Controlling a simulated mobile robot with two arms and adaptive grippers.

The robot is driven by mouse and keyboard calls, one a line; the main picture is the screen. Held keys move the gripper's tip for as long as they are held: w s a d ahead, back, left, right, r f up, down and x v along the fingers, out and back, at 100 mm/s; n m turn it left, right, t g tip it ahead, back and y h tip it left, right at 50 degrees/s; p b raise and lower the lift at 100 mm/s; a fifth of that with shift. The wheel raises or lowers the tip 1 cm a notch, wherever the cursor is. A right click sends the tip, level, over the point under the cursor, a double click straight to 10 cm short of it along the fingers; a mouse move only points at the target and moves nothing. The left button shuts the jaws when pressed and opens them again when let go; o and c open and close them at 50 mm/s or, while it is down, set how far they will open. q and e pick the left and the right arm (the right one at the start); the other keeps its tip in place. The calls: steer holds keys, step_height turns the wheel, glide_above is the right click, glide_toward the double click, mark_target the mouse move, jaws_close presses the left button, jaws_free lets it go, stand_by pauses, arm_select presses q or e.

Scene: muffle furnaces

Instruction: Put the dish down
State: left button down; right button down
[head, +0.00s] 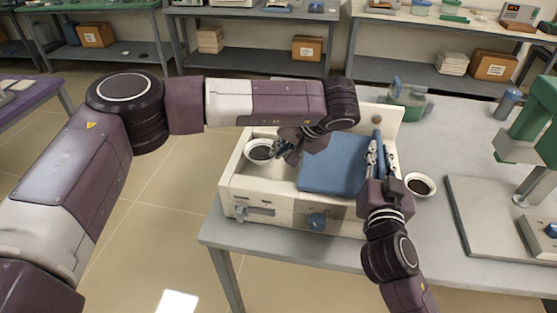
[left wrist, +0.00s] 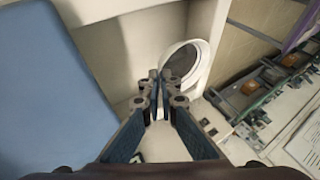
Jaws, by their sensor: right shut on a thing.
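A white dish (head: 260,151) with dark contents is at the left side of the white furnace (head: 238,188). It also shows in the left wrist view (left wrist: 196,72), just beyond my left fingertips. My left gripper (head: 283,151) is right beside the dish's rim. Its fingers (left wrist: 158,92) are close together with a narrow gap. I cannot tell whether they grip the rim, or whether the dish rests on the surface below. My right gripper (head: 376,158) is shut at the right edge of the blue furnace door (head: 332,173); its fingers hide the exact hold.
A second dish (head: 420,185) with dark contents stands on the grey table (head: 437,247) right of the furnace. A grey plate (head: 482,215) with a green stand (head: 530,130) is further right. A green-and-clear container (head: 408,98) stands behind the furnace.

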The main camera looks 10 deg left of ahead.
arm_select(q)
steer(key=shift+f, duration=1.6)
arm_select(e)
steer(key=shift+d, duration=0.2)
arm_select(q)
steer(key=shift+f, duration=0.3)
steer(key=c, duration=2.4)
jaws_free()
steer(key=shift+r, duration=0.1)
arm_select(e)
steer(key=shift+r, duration=0.1)
arm_select(q)
steer(key=shift+r, duration=0.3)
steer(key=v, duration=1.2)
steer(key=shift+f, duration=0.1)
